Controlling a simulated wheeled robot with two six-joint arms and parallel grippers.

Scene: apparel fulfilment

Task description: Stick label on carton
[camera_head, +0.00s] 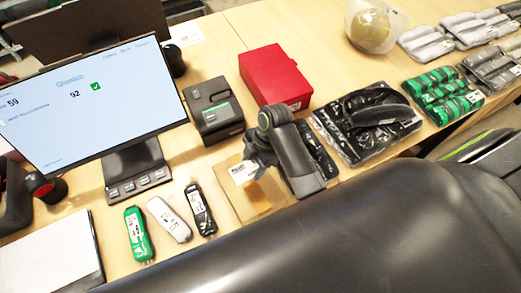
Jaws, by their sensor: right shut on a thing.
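A tan carton (258,203) lies on the table in the middle of the view, partly hidden under my right gripper. My right gripper (250,163) comes in over the carton from the right and is shut on a small white label (243,172) with dark print. The label is over the carton's upper left part; I cannot tell whether it touches the carton. My left gripper is not in view.
A black label printer (213,112) and a red box (275,75) stand behind the carton. A monitor (85,100) stands at left. Black bagged goods (367,122) lie at right.

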